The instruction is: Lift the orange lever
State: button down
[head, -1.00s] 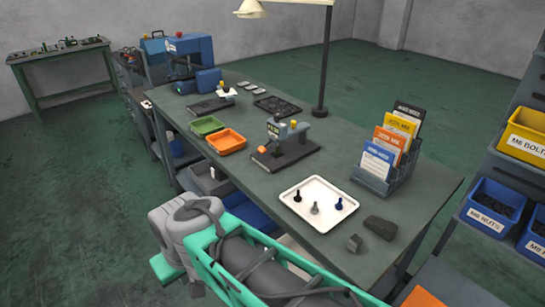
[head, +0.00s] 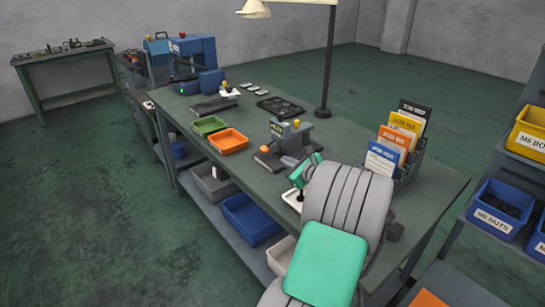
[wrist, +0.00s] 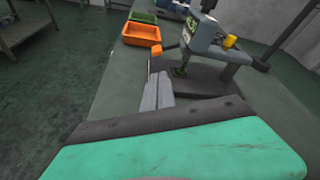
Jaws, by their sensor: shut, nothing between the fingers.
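The orange lever (wrist: 156,51) shows in the wrist view as a small orange block-like end at the left side of a small grey-blue bench machine (wrist: 205,40). The machine has a dark base and a yellow knob (wrist: 230,42) on its right. In the head view the machine (head: 292,132) stands mid-bench, its front partly behind my arm. My gripper (wrist: 157,78) is shut and empty. Its grey fingers point toward the lever and lie over the near left part of the dark base. The fingertips appear just short of the orange end; contact is unclear.
An orange tray (head: 228,141) and a green tray (head: 208,126) lie left of the machine. A card rack (head: 410,160) stands at the right, close to my arm. A lamp post (head: 328,70) rises behind.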

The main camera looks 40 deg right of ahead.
aim_at(269, 145)
jog(key=x, duration=1)
jog(key=shift+f+p, duration=0.1)
jog(key=shift+p, duration=0.3)
jog(key=shift+w+a+p, duration=0.1)
jog(key=shift+a+p, duration=0.1)
jog(key=shift+p, duration=0.1)
